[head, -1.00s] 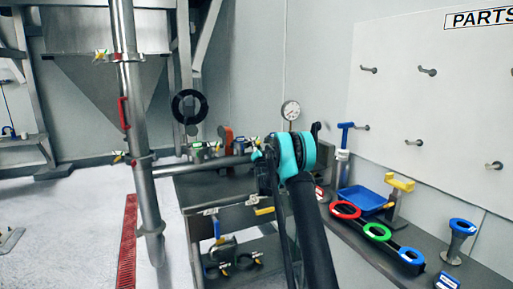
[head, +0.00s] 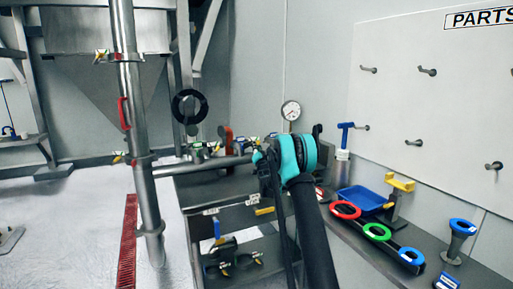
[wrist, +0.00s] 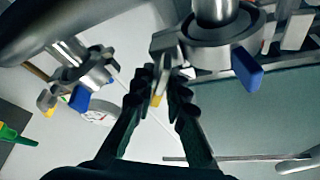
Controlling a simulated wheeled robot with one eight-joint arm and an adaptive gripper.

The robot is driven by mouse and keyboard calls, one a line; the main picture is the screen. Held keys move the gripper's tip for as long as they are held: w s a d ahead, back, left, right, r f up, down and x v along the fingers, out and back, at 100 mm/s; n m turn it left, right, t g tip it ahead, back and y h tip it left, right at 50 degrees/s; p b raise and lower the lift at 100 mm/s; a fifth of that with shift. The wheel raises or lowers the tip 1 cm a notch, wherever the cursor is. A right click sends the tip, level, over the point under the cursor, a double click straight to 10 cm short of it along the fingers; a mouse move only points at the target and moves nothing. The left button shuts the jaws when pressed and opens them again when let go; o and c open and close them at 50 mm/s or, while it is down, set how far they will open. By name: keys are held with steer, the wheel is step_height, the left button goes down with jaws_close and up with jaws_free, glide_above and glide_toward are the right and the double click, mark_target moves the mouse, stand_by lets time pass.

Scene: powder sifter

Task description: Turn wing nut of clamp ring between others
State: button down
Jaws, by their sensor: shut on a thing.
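In the wrist view a metal clamp ring (wrist: 215,52) circles a pipe above and right of the fingers, with a blue tab hanging from it. Its wing nut (wrist: 160,78) is a small grey piece reaching down between my fingertips. My gripper (wrist: 163,82) is shut on it, the two black ribbed fingers one on each side. Another metal clamp (wrist: 85,72) with a blue tab is on the left, apart from the fingers. In the head view my arm hides the fingers and the held nut.
In the head view, a workbench (head: 335,212) runs along the right wall. It carries a blue tray (head: 366,200) and red, green and blue rings. A tall steel pipe (head: 135,100) stands at left. A pressure gauge (head: 291,110) is behind my arm.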

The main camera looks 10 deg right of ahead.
steer(key=n+y, duration=0.2)
steer(key=n, duration=0.3)
steer(key=n+y, duration=0.3)
steer(key=n, duration=0.2)
steer(key=shift+n+g, duration=0.3)
steer(key=n+g+y, duration=0.1)
steer(key=n+y, duration=0.2)
steer(key=n, duration=0.2)
steer(key=shift+n+g+y, duration=0.45)
steer(key=shift+n+g, duration=0.1)
steer(key=shift+n, duration=0.95)
steer(key=shift+n+g+y, duration=0.45)
steer(key=shift+n+g, duration=0.1)
steer(key=shift+n, duration=0.95)
steer(key=c, duration=1.7)
jaws_free()
steer(key=shift+v, duration=3.75)
